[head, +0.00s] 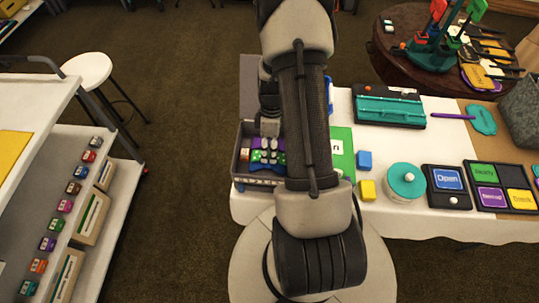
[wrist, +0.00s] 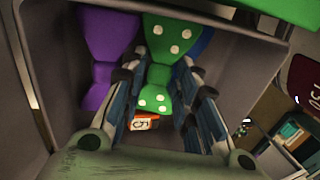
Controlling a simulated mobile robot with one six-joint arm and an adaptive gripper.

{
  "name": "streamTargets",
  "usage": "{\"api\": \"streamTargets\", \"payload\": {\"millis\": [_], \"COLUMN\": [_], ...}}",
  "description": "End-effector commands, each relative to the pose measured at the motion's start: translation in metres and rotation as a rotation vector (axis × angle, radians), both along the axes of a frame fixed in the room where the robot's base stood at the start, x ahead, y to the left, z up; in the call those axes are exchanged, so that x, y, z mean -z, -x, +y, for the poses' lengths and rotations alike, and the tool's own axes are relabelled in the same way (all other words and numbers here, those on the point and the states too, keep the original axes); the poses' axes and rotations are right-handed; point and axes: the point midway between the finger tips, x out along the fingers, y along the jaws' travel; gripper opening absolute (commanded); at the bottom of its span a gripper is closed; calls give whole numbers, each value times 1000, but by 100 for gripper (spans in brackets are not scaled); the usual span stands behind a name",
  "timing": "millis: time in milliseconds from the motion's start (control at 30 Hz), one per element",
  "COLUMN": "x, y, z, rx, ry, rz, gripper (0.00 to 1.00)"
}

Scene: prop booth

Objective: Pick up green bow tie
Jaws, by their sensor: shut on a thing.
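The green bow tie with white dots (wrist: 166,42) stands in a grey bin, its narrow middle between the fingers of my gripper (wrist: 163,76). My gripper is shut on it. In the head view the green bow tie (head: 268,156) shows below my gripper (head: 269,138), inside the bin (head: 241,157). A purple bow tie (wrist: 104,60) stands just left of it in the wrist view, beside the left finger. A blue thing (wrist: 203,42) is partly hidden to the right.
An orange numbered tag (wrist: 144,123) lies low in the bin. The bin walls are close on both sides.

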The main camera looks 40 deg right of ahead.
Motion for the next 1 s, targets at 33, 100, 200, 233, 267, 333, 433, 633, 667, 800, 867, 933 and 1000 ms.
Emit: {"api": "streamTargets", "payload": {"millis": [33, 100, 200, 233, 267, 333, 433, 633, 667, 800, 867, 933, 1000], "x": [1, 0, -3, -5, -7, -15, -29, -72, -79, -116, -132, -150, -165], "y": [-2, -2, -2, -2, -2, -2, -2, -2, -2, -2, -2, -2, -2], "z": [-2, -2, -2, -2, -2, -2, -2, -2, -2, -2, -2, -2, -1], "rx": [0, 0, 1, 1, 1, 1, 1, 1, 1, 0, 0, 0, 0], "ry": [6, 6, 6, 6, 6, 5, 6, 6, 6, 6, 6, 5, 4], "rz": [-6, -6, -7, -7, -7, -7, -7, -7, -7, -7, -7, -7, -6], "gripper": [11, 11, 11, 11, 10, 10, 10, 10, 10, 10, 10, 10, 10]}}
